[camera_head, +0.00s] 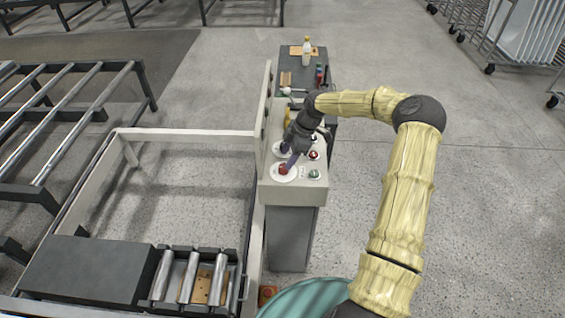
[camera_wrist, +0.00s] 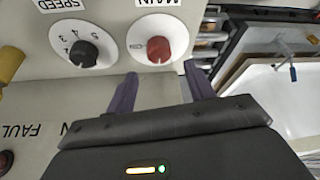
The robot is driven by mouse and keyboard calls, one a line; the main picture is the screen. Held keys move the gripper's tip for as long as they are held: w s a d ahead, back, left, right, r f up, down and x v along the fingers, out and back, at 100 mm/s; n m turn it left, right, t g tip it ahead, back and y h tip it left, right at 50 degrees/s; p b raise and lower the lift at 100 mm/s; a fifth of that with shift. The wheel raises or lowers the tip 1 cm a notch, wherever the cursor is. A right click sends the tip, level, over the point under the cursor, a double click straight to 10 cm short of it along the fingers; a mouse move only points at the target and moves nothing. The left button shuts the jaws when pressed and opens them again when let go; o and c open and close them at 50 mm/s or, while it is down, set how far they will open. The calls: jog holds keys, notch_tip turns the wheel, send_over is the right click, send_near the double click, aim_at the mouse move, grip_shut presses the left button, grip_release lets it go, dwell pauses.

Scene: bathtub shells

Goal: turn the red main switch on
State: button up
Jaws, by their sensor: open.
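The red main switch (camera_wrist: 158,49) is a round knob on a white dial plate, under an upside-down MAIN label in the wrist view. In the head view the red main switch (camera_head: 283,169) sits near the front of the control panel's sloped top. My gripper (camera_head: 287,156) is above the panel beside it. In the wrist view my gripper (camera_wrist: 161,84) is open, with its two purple fingers apart and nothing between them. The knob lies just beyond the fingertips, roughly centred between them. Whether a finger touches the panel I cannot tell.
A black speed knob (camera_wrist: 84,53) is left of the red switch in the wrist view. A yellow knob (camera_wrist: 10,63) is further left. A small green button (camera_head: 314,174) and a red one (camera_head: 313,155) are close by. A bottle (camera_head: 306,52) stands on the cabinet behind.

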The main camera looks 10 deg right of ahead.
aim_at(284, 164)
jog(key=x, duration=0.3)
jog(key=shift+d+f+p, duration=0.25)
jog(key=shift+f+p, duration=0.15)
jog(key=shift+f, duration=0.05)
jog(key=shift+s+a+f, duration=0.1)
jog(key=shift+a+f, duration=0.2)
jog(key=shift+f, duration=0.15)
jog(key=shift+c, duration=0.4)
jog(key=c, duration=0.9)
